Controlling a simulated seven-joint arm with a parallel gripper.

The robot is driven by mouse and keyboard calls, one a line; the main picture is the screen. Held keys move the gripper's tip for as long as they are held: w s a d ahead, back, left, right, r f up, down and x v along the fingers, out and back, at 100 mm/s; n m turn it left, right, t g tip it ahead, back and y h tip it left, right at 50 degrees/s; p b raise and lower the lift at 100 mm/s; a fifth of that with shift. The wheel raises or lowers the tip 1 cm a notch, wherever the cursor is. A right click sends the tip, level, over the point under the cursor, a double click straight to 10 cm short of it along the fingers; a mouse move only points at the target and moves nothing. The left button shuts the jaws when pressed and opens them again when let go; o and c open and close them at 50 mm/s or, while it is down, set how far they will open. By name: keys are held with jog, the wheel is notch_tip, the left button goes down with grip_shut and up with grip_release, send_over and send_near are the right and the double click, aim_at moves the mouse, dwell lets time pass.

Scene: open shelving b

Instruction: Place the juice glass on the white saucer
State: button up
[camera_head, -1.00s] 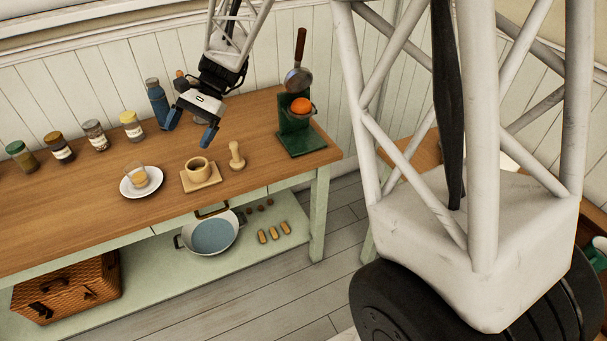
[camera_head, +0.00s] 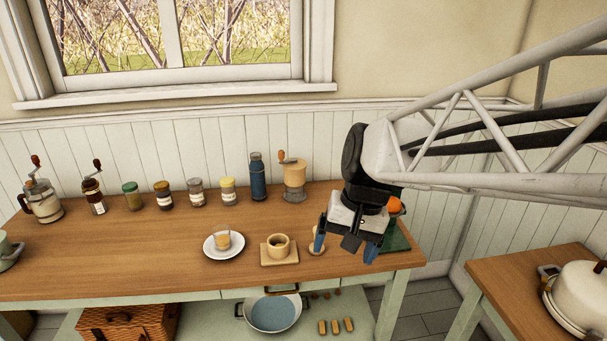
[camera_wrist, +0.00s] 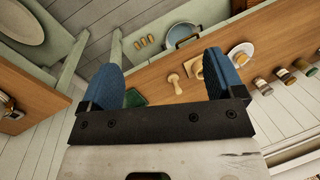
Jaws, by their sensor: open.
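The juice glass (camera_head: 222,239), small and clear with amber juice, stands upright on the white saucer (camera_head: 209,253) on the wooden table. In the wrist view the juice glass (camera_wrist: 242,59) and saucer (camera_wrist: 233,50) show at the right, beyond the right finger. My gripper (camera_head: 345,250) is open and empty. It hangs above the table's right end, to the right of the saucer and well apart from it. In the wrist view its two blue fingers (camera_wrist: 172,85) are spread wide with nothing between them close by.
A tan cup (camera_head: 279,245) on a square board stands between saucer and gripper. A wooden pestle-like piece (camera_head: 316,246) is partly behind a finger. Several jars (camera_head: 196,192) and a blue bottle (camera_head: 258,178) line the back.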

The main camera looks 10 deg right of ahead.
jog(key=s+d+n+t+h, duration=0.2)
jog(key=s+d, duration=0.2)
jog(key=s, duration=0.5)
jog(key=shift+s+d+n+t+h, duration=0.3)
jog(key=shift+s+t+h, duration=0.05)
jog(key=shift+t+h, duration=0.05)
